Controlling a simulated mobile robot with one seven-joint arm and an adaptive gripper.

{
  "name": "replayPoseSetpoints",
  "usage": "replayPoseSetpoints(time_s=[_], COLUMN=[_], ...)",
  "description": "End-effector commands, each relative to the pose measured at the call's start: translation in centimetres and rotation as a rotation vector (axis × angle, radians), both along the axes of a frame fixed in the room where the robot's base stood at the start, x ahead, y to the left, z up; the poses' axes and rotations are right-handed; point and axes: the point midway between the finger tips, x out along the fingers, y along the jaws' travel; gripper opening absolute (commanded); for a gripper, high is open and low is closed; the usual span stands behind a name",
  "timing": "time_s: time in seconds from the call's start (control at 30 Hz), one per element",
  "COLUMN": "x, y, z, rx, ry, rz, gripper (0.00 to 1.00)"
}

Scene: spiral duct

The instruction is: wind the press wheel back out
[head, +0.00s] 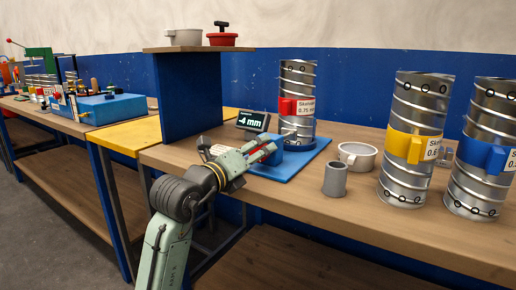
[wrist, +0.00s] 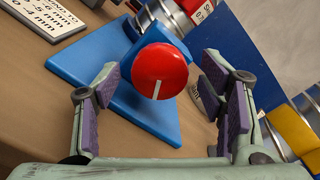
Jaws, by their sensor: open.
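The press wheel (wrist: 160,72) is a red round knob with a white line pointing down from its middle. It sits on a blue press block (wrist: 125,98) on a blue base plate (head: 292,165). A spiral duct with a red clamp (head: 287,106) stands upright in the press. My gripper (wrist: 163,85) is open, with one purple-padded finger on each side of the wheel in the wrist view and visible gaps to both. In the head view my gripper (head: 265,148) is at the press, hiding most of the wheel.
A blue stand with a wooden shelf (head: 185,93) rises behind my arm.

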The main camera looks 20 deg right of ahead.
Motion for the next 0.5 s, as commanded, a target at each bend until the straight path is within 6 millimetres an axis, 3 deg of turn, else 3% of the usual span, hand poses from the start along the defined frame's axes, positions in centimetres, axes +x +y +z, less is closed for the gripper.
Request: replayPoseSetpoints(time_s=[0.2, 0.5], x=[1.2, 1.3], y=[-1.5, -1.6], z=[0.1, 0.0], rx=[-0.001, -0.001], ry=[0.001, -0.001], rz=[0.000, 0.001], gripper=[0.64, 0.64])
